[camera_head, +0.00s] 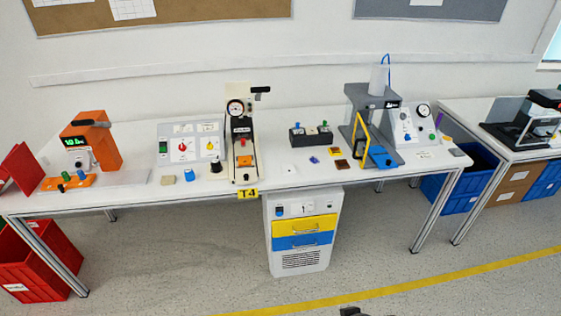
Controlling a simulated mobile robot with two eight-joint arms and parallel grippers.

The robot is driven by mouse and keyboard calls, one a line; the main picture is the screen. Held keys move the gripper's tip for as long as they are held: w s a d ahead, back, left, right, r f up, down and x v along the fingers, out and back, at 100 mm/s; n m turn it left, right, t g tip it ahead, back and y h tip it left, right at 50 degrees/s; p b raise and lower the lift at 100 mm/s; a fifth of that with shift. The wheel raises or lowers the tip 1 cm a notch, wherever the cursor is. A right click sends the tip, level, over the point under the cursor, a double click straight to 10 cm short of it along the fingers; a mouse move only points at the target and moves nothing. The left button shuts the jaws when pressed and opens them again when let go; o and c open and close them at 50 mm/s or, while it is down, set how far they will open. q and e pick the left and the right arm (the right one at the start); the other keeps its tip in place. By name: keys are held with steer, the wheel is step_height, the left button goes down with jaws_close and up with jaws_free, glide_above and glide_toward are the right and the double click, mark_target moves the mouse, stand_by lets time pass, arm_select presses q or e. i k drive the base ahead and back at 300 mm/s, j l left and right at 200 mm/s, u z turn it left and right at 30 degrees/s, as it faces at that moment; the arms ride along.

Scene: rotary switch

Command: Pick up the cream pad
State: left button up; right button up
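The cream pad (168,180) is a small flat beige piece. It lies on the white worktable (130,197) near its front edge, at the left. It sits below the panel with the red knob and to the left of a blue knob-like part (189,175). Nothing covers it. Neither of my grippers can be made out. Only a small dark part, which seems to be mine, shows at the bottom edge, far from the pad.
An orange device (95,140) stands left of the pad, with an orange fixture (68,182) in front.

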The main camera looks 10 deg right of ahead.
mark_target(167, 180)
steer(key=i+j+z, duration=0.3)
steer(key=j, duration=0.35)
steer(key=i+j+z, duration=0.15)
steer(key=i+j, duration=0.15)
steer(key=i+j+z, duration=0.1)
steer(key=j, duration=0.3)
steer(key=i+j+z, duration=0.15)
steer(key=j, duration=0.25)
steer(key=i+j+z, duration=0.15)
steer(key=j, duration=0.25)
steer(key=i+j+z, duration=0.15)
steer(key=j, duration=0.25)
steer(key=i+j+z, duration=0.15)
steer(key=j, duration=0.25)
steer(key=k, duration=0.05)
